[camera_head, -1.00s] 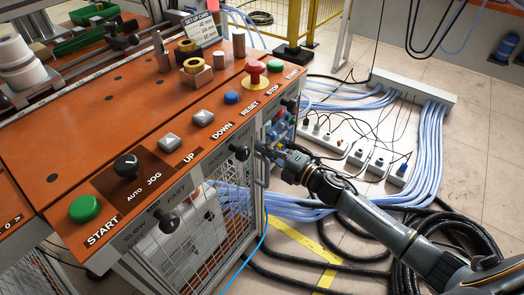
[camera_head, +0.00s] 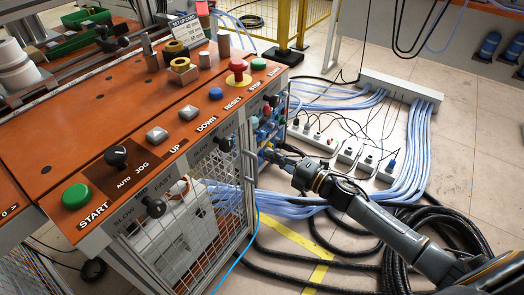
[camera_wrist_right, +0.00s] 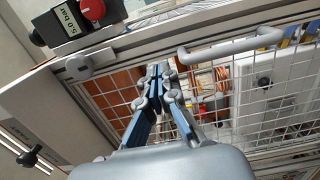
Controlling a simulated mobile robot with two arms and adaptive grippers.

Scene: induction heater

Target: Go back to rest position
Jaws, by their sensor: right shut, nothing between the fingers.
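My right gripper (camera_head: 268,153) is beside the right end of the control console, in front of the side panel with coloured connectors. Its arm comes in from the lower right. In the right wrist view, the gripper (camera_wrist_right: 160,70) has its fingertips together with nothing between them, in front of a wire-mesh door (camera_wrist_right: 120,95). My left gripper is in neither view.
The orange console (camera_head: 95,105) carries a green start button (camera_head: 76,196), a black selector knob (camera_head: 116,156) and a red emergency stop (camera_head: 239,68). A door handle (camera_wrist_right: 230,46) shows close to the gripper. Power strips (camera_head: 315,137) and black cables (camera_head: 440,225) lie on the floor.

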